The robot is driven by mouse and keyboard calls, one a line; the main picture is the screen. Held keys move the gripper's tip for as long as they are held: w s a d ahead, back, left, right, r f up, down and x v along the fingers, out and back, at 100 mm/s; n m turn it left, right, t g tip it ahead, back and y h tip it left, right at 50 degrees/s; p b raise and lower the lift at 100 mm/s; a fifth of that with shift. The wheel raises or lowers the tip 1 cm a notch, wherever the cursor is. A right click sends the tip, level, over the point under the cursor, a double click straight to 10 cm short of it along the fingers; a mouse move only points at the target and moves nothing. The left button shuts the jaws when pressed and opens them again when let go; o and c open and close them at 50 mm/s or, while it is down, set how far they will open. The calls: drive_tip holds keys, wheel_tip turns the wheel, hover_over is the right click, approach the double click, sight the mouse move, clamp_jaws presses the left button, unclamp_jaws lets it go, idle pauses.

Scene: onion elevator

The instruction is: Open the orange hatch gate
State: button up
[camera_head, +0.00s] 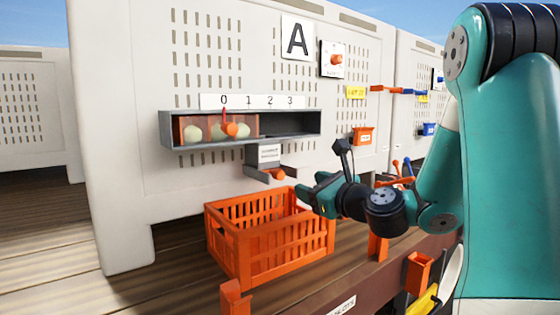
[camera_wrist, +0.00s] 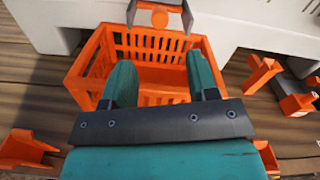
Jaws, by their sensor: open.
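A grey chute (camera_head: 255,173) juts from panel A below the display box, with a small round orange part (camera_head: 277,174) at its mouth. That orange part also shows at the top of the wrist view (camera_wrist: 160,18). I cannot tell for sure whether it is the hatch gate. My gripper (camera_head: 314,192) is open and empty, to the right of the chute and slightly lower, near the crate's rear right rim. In the wrist view my two teal fingers (camera_wrist: 160,70) are spread over the orange crate, with the round part beyond them, apart from both.
An empty orange crate (camera_head: 243,237) stands below the chute. A grey box (camera_head: 308,124) above holds pale onions behind a reddish pane with an orange knob (camera_head: 230,130), its pointer at 0. An orange post (camera_head: 236,300) stands in front. Orange and blue parts sit right.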

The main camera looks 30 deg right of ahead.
sight(281, 174)
drive_tip(key=w+p, duration=0.1)
drive_tip(key=w, duration=0.3)
drive_tip(key=w+p, duration=0.2)
drive_tip(key=w, duration=0.1)
drive_tip(key=w+p, duration=0.2)
drive_tip(key=w, duration=0.2)
drive_tip(key=shift+w+a+r, duration=0.1)
drive_tip(key=shift+w+a, duration=0.2)
drive_tip(key=shift+w, duration=0.05)
drive_tip(key=shift+w+p, duration=0.4)
drive_tip(key=shift+w, duration=0.2)
